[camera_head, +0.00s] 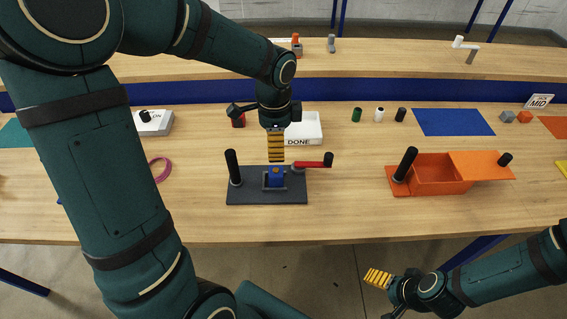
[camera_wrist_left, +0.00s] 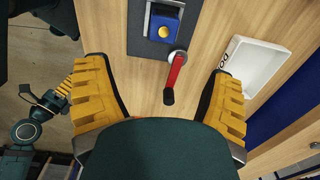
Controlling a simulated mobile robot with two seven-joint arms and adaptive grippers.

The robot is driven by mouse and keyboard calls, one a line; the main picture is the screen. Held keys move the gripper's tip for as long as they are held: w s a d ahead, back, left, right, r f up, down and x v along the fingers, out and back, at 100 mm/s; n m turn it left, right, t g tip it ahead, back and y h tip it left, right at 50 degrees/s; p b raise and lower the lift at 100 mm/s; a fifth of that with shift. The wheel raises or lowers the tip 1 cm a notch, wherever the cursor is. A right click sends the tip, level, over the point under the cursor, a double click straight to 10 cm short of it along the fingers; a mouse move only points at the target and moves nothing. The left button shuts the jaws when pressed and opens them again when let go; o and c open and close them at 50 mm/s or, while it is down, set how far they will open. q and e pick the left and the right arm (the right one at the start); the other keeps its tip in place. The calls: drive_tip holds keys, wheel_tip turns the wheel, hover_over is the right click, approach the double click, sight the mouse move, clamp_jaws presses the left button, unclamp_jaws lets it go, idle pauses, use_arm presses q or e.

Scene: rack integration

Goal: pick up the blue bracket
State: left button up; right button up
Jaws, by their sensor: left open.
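The blue bracket (camera_head: 275,178) sits in a grey holder on the dark fixture plate (camera_head: 243,195); it also shows at the top of the left wrist view (camera_wrist_left: 165,22). A lever with a red handle (camera_head: 309,164) extends to the right from the plate's back edge. My left gripper (camera_head: 276,160) points down just behind the bracket in the head view, apart from it. Its yellow fingers are spread with nothing between them in the left wrist view (camera_wrist_left: 160,72). My right gripper (camera_head: 376,278) is in front of the table, far from the bracket; its finger opening cannot be made out.
A black post (camera_head: 233,167) stands at the plate's left end. A white DONE tray (camera_head: 305,130) lies behind. An orange open box (camera_head: 440,172) with a black post is at right. Small cylinders (camera_head: 379,114) and a blue mat (camera_head: 453,122) lie farther back. Bare wood separates the fixture and box.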

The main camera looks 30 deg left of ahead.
sight(276, 171)
use_arm(q)
drive_tip(key=f+b, duration=0.2)
drive_tip(key=f, duration=0.6)
drive_tip(key=shift+a+f, duration=0.1)
drive_tip(key=shift+a, duration=0.1)
wheel_tip(276, 171, down, 5)
drive_tip(key=shift+w+f+b, duration=0.1)
drive_tip(key=shift+w+b, duration=0.05)
drive_tip(key=shift+b, duration=0.75)
drive_tip(key=c, duration=1.4)
drive_tip(key=shift+o, duration=0.2)
drive_tip(key=shift+r, duration=0.2)
